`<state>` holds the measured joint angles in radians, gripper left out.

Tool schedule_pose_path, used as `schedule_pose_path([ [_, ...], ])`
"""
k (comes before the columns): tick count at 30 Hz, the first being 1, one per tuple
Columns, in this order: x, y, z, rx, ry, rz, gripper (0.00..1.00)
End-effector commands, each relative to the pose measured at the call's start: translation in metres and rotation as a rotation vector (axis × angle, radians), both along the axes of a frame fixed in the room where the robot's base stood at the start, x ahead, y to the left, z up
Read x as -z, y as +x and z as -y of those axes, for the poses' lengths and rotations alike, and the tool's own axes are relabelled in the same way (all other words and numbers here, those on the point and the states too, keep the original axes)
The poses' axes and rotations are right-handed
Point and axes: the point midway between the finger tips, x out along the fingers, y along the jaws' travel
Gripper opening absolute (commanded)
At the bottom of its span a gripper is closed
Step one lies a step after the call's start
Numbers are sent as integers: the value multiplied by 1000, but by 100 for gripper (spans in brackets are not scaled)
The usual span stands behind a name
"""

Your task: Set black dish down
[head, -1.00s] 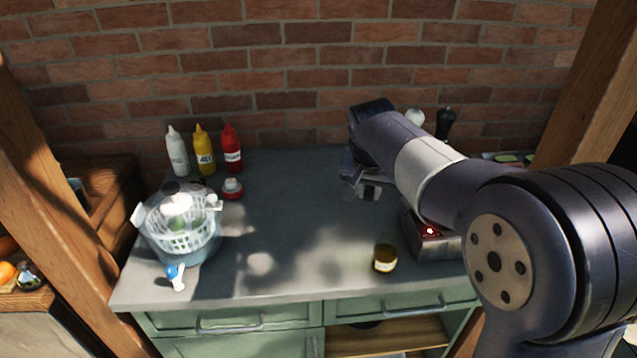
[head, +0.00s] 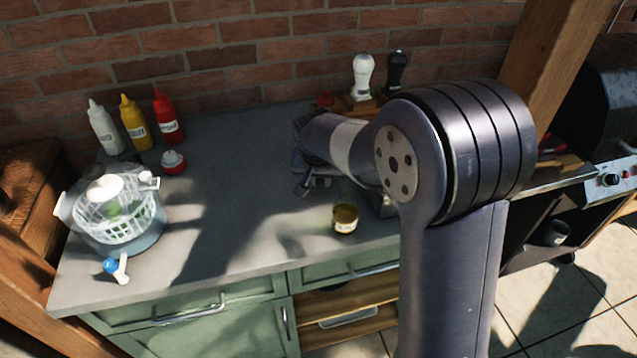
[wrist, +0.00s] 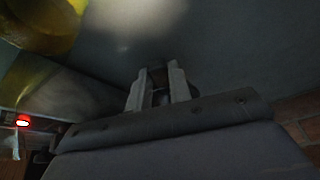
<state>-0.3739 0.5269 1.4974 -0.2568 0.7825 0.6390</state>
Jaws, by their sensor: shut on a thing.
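My gripper (wrist: 157,88) shows in the wrist view with its two pale fingers close together, shut on a small dark piece (wrist: 158,76) that I take for part of the black dish. Most of the dish is hidden by the fingers and the wrist, and its shape and tilt cannot be made out. In the head view my gripper (head: 312,183) is low over the grey countertop (head: 225,190), behind the yellow-lidded jar. The arm hides much of it there, and I cannot tell whether the dish touches the counter.
The jar (head: 345,217) stands close in front of my gripper. A salad spinner (head: 115,218), white, yellow and red (head: 167,120) bottles and a small red-and-white item (head: 173,161) stand at left. White and black (head: 396,72) shakers stand behind the arm. The counter's middle is clear.

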Motion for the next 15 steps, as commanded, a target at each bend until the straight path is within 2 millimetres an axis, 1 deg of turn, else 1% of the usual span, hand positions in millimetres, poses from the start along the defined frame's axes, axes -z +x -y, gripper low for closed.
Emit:
schedule_pose_path([
  [1, 9, 0, 0, 0, -2, -4, 0],
  [5, 20, 0, 0, 0, -1, -2, 0],
  [12, 21, 0, 0, 0, 0, 0, 0],
  [15, 24, 0, 0, 0, 0, 0, 0],
])
